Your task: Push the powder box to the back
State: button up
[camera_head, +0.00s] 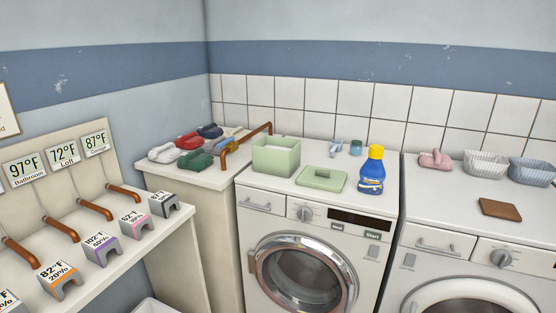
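A light green open-topped box (275,160), which looks like the powder box, stands upright on the left part of the washing machine top (350,204). Pale content shows inside it. A flat green lid with a handle (320,179) lies on the machine top, to the right of the box and nearer the front. A strip of machine top lies between the box's front and the machine's front edge. The gap behind the box is hard to judge. My gripper is not in view.
A blue bottle with a yellow cap (371,172) stands right of the lid. Small blue items (355,147) sit near the tiled wall. A copper pipe (246,143) runs left of the box. Folded cloths (190,145) lie on the left counter. Baskets (487,163) stand on the right machine.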

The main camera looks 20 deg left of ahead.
aim_at(271, 155)
jog(key=i+j+u, duration=0.15)
jog(key=i+j, duration=0.35)
jog(key=i+j+u, duration=0.15)
jog(key=i+j, duration=0.3)
jog(key=i+j+u, duration=0.15)
jog(key=i+j, duration=0.25)
jog(key=i, duration=0.2)
jog(key=i+j+u, duration=0.15)
jog(key=i+j, duration=0.2)
jog(key=i, duration=0.2)
